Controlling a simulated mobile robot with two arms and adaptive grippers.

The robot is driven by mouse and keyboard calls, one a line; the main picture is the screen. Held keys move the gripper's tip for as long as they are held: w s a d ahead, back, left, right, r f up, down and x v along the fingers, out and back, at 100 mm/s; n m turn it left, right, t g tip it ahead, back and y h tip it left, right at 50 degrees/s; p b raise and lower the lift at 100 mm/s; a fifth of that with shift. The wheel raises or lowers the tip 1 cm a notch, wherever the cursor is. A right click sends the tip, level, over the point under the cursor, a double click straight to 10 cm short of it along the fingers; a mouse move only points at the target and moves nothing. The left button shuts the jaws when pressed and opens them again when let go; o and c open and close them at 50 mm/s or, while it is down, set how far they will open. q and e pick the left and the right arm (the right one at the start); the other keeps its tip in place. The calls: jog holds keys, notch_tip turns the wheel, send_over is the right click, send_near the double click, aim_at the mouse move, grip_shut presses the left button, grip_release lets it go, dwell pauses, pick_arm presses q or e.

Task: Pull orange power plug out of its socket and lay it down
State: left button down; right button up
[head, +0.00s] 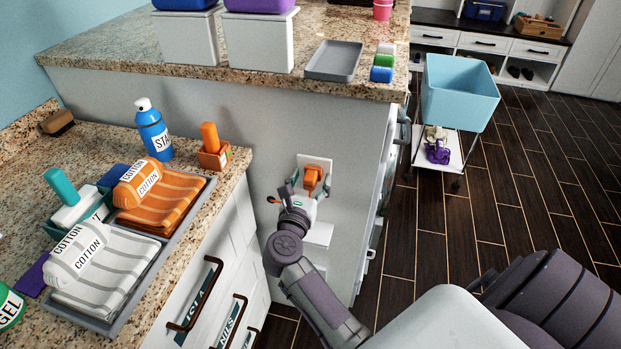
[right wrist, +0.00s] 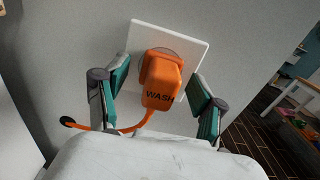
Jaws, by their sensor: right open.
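The orange power plug (head: 312,178) sits in a white wall socket plate (head: 323,162) on the grey panel below the raised counter. In the right wrist view the plug (right wrist: 161,82) reads "WASH" and stands against the socket plate (right wrist: 190,45). Its orange cord (right wrist: 125,130) runs down and left to a small dark round end at the wall. My right gripper (head: 303,187) is open in front of the plug. Its green-padded fingers (right wrist: 158,108) stand on either side of the plug, apart from it. My left gripper is not in view.
The lower granite counter (head: 235,165) at left holds folded towels, a blue spray bottle (head: 153,130) and an orange-handled item (head: 212,148). White drawers (head: 210,265) with dark handles are below it. A cart with a light blue bin (head: 458,92) stands at right. The dark floor between is clear.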

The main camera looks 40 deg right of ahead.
aim_at(308, 187)
dwell(0.6)
grip_shut()
jog(key=shift+b+v, duration=0.4)
jog(key=shift+v, duration=2.6)
jog(key=shift+f, duration=0.1)
